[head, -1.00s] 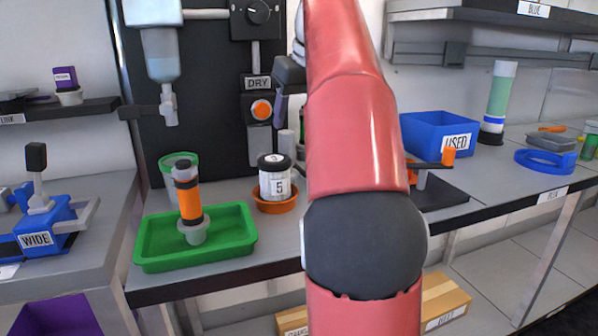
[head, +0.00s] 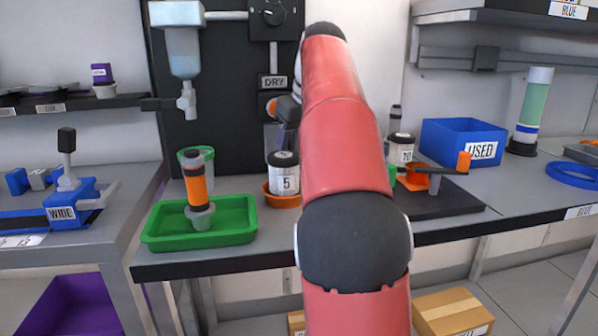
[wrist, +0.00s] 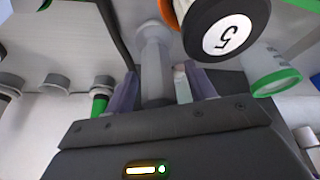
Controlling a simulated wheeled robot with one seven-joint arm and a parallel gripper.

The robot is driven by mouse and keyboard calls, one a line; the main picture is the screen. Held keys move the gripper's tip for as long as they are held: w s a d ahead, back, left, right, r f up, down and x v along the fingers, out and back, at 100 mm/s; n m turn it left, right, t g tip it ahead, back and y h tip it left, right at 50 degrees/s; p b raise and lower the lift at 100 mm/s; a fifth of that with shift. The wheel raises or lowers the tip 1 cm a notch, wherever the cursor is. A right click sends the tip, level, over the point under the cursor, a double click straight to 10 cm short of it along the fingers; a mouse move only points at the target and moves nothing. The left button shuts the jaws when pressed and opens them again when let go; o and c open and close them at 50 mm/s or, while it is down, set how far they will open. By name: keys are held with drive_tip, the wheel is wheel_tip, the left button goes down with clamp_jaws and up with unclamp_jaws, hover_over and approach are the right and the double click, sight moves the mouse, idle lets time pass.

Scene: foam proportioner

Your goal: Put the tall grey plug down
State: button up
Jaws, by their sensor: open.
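The tall grey plug (wrist: 155,62) shows in the wrist view as a pale grey cylinder with a wider end. It lies between the two purple fingers of my gripper (wrist: 162,82). The fingers are apart; I cannot tell whether either touches the plug. In the head view my gripper (head: 288,130) is mostly behind my red arm, near the black board and above the bottle marked 5. I cannot make out the plug there, and its foot's contact with a surface is unclear.
The bottle marked 5 (head: 284,174) stands in an orange dish close to my gripper; it also fills the top of the wrist view (wrist: 222,32). A green tray (head: 160,224) holds an orange-banded cylinder. A bottle marked 10 (head: 401,150) and blue bin (head: 447,133) are right.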

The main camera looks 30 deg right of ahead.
drive_tip(key=shift+f, duration=0.25)
clamp_jaws()
drive_tip(key=shift+s+r+p, duration=0.15)
drive_tip(key=shift+r+p, duration=0.4)
drive_tip(key=shift+p, duration=0.2)
